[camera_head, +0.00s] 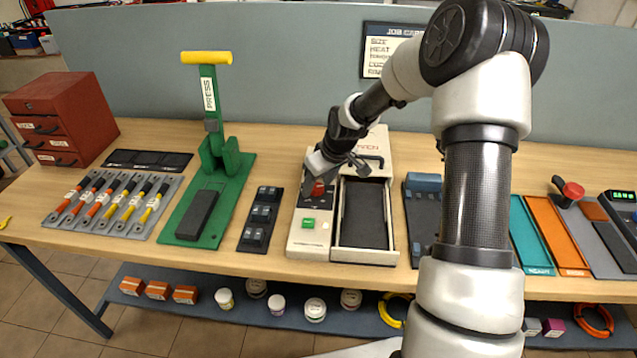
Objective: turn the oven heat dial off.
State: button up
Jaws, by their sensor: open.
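The oven (303,243) is a cream box on the bench with an open dark tray on its right side. Its red heat dial (318,189) sits on a dark panel on the left part of the oven's top. A green button (308,223) is below the dial. My gripper (337,172) is open just above and beside the dial, with its fingers close to it. I cannot tell whether the fingers touch the dial. The dial's setting marks are too small to read, and part of the panel is hidden by the gripper.
A green press (212,160) with a yellow handle stands to the left, beside black switches (262,218). A blue-grey fixture (422,190) is right of the oven. Teal (530,240) and orange (556,238) strips lie further right. A partition (280,60) closes the back.

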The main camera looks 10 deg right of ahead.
jog(key=shift+r, duration=0.1)
jog(key=p+v, duration=0.1)
jog(key=v, duration=1.6)
jog(key=shift+r, duration=0.1)
jog(key=s+d+r+m+h+p, duration=0.3)
jog(key=s+d+r+h+p, duration=0.15)
jog(key=s+r, duration=0.95)
jog(key=s+a+m+y, duration=0.1)
jog(key=s+a, duration=0.3)
jog(key=s, duration=0.3)
jog(key=s+a+r+m+t+y, duration=0.1)
jog(key=s+a, duration=0.3)
jog(key=s, duration=0.3)
jog(key=shift+r+m+t, duration=0.2)
jog(key=shift+m+t, duration=0.1)
